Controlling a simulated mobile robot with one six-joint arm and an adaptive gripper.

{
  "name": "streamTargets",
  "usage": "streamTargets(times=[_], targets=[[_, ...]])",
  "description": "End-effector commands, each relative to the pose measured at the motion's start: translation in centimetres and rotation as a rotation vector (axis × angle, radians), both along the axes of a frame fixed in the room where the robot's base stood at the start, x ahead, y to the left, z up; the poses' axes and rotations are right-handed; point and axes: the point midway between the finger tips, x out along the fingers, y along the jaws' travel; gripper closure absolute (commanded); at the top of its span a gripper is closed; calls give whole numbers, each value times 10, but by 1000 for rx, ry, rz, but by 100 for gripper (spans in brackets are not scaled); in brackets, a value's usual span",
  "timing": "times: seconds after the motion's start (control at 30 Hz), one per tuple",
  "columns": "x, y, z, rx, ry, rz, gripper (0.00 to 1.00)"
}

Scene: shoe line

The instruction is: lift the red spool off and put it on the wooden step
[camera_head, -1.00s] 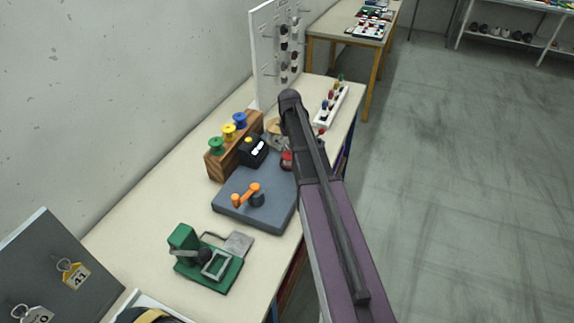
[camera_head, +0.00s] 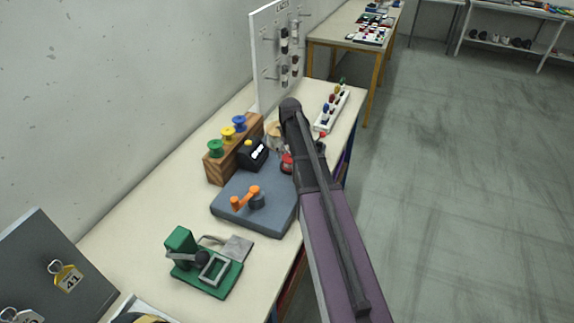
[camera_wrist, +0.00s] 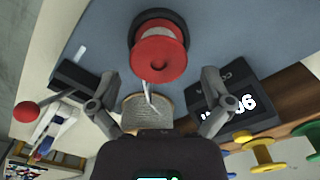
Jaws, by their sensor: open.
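The red spool (camera_wrist: 158,55) stands on a dark round base at the top middle of the wrist view, on the blue-grey board (camera_wrist: 90,30). In the head view the red spool (camera_head: 287,163) is partly hidden by my arm. My gripper (camera_wrist: 158,76) is open and empty, its fingers spread left and right, with the spool ahead of and between their tips. I cannot tell the remaining gap. The wooden step (camera_head: 217,172) stands behind the board. It carries green (camera_head: 215,148), yellow (camera_head: 227,133) and blue (camera_head: 239,124) spools.
A black display box (camera_head: 252,155) sits between the step and the board's edge. An orange-handled crank (camera_head: 246,197) is on the board. A green clamp fixture (camera_head: 203,264) stands nearer.

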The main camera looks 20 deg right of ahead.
Motion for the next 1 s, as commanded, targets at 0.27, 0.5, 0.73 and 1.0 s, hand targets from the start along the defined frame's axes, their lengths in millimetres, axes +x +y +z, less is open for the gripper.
streamTargets(times=[0.27, 0.5, 0.73, 1.0], targets=[[0, -2, -25, 0, 0, 0, 0], [0, -2, -42, 0, 0, -1, 0], [0, -2, -47, 0, 0, -1, 0], [0, -3, -46, 0, 0, -2, 0]])
